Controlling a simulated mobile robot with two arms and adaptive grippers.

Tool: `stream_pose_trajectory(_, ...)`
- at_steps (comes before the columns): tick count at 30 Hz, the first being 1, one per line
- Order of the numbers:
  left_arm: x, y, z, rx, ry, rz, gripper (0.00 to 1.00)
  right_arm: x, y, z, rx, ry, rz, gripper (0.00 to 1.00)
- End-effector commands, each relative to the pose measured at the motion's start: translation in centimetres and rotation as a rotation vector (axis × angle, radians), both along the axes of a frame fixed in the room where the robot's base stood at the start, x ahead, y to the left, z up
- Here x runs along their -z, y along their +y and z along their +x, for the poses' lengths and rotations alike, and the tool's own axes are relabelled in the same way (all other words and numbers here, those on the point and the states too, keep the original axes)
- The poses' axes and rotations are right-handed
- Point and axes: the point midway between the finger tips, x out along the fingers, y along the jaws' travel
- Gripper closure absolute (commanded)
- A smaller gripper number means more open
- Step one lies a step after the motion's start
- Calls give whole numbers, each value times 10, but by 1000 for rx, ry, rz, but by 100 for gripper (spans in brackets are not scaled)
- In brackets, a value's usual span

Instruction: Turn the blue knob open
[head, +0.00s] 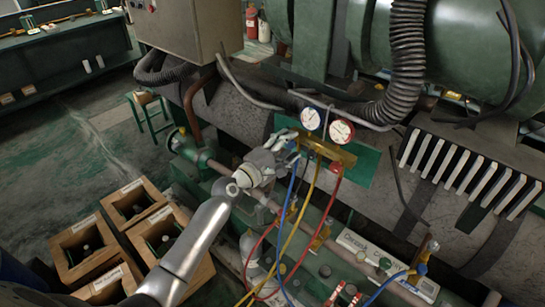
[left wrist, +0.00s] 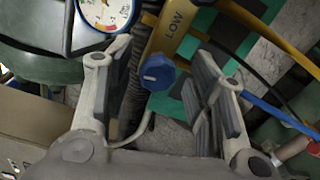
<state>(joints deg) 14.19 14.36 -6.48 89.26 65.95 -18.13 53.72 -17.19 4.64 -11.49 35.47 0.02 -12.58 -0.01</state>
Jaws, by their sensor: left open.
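The blue knob (left wrist: 157,73) shows in the left wrist view on the end of the yellow-brass manifold (left wrist: 175,28) marked LOW. My left gripper (left wrist: 161,58) is open, with one finger on each side of the knob and visible gaps between. In the head view my left gripper (head: 287,143) is at the left end of the brass manifold (head: 332,152), below two round gauges (head: 311,118). My right gripper is not in view.
A red knob (head: 337,169) is on the manifold's right side. Blue, yellow and red hoses (head: 312,193) hang below it. Green pipes and machinery surround the area. A black corrugated hose (head: 408,60) runs above. Open wooden boxes (head: 133,203) stand on the floor at left.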

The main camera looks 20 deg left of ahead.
Motion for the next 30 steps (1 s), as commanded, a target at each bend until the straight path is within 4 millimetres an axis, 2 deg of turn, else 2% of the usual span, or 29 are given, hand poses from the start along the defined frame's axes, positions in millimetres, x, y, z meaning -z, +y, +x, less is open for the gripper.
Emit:
stream_pose_trajectory(9,1,21,-60,0,3,1,51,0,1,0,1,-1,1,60)
stream_pose_trajectory(15,1,31,-87,0,3,1,51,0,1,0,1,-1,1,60)
stream_pose_trajectory(21,0,35,-97,0,2,1,51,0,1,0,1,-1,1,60)
stream_pose_trajectory(30,0,35,-98,0,1,0,51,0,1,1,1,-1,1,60)
